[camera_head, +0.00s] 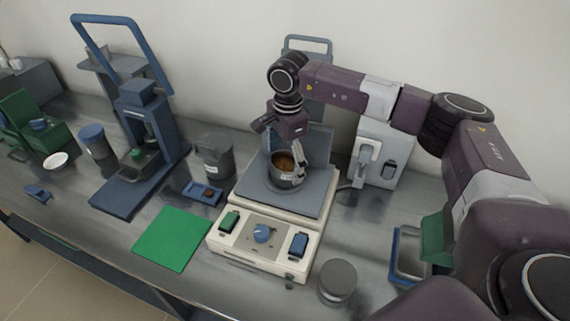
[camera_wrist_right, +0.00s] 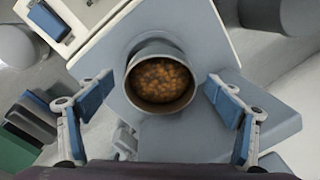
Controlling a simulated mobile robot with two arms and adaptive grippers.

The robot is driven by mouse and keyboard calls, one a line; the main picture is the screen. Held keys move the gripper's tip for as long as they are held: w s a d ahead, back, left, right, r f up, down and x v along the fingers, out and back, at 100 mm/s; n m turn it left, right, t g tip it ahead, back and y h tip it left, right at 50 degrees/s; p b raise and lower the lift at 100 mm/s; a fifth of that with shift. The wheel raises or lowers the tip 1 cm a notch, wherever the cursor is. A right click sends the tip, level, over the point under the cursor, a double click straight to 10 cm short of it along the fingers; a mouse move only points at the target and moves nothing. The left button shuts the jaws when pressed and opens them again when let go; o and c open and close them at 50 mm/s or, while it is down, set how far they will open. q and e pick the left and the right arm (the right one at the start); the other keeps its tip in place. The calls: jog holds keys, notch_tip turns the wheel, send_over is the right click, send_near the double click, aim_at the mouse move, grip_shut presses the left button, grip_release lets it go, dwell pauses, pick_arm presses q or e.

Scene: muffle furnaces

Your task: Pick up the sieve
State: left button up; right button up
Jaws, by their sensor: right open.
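The sieve (camera_head: 287,178) is a round metal cup with brown grains inside, standing upright on the grey plate of a cream-coloured machine (camera_head: 262,250). My right gripper (camera_head: 284,153) points down over it, with its fingers around the sieve's sides. In the right wrist view the sieve (camera_wrist_right: 160,82) lies between the two blue-padded fingers of the right gripper (camera_wrist_right: 159,88). A gap shows on each side, so the fingers are open and seem not to touch it. My left gripper is not in view.
A green mat (camera_head: 171,239) lies left of the machine, and a lidded grey jar (camera_head: 338,281) stands at its front right. A dark grey jug (camera_head: 214,158) and a blue press (camera_head: 148,130) stand to the left. A white device (camera_head: 381,157) stands behind right.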

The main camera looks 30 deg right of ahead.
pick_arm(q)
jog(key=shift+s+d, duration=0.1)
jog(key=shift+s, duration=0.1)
pick_arm(e)
jog(key=c, duration=1.4)
